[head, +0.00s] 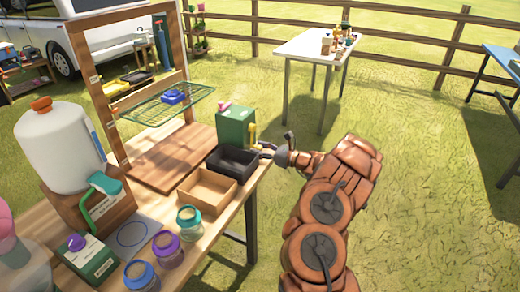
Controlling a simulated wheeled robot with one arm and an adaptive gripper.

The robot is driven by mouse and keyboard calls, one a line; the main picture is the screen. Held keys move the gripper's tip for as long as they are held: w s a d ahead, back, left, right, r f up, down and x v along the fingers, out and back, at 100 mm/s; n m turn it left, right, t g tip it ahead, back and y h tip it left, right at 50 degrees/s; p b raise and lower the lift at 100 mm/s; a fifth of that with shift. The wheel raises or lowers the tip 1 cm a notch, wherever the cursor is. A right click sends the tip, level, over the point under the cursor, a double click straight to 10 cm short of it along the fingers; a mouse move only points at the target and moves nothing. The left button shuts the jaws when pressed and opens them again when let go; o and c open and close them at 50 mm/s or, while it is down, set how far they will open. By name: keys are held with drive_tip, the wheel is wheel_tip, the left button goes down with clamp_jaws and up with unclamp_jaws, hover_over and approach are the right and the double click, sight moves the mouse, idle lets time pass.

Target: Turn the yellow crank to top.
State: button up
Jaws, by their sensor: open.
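A green box (233,124) stands near the right edge of the wooden table. The yellow crank (252,132) shows as a short upright yellow piece at the box's right side. The crank's exact angle is too small to tell. My gripper (268,150) is open, just right of and slightly below the crank, near the table's right edge. I cannot tell whether a fingertip touches the crank. My arm comes in from the lower right.
A black tray (233,175) and a tan tray (207,202) lie in front of the green box. A wire shelf (150,109) hangs in a wooden frame behind. Jars and a white dispenser (58,148) fill the left side.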

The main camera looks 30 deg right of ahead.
clamp_jaws()
idle(0.5)
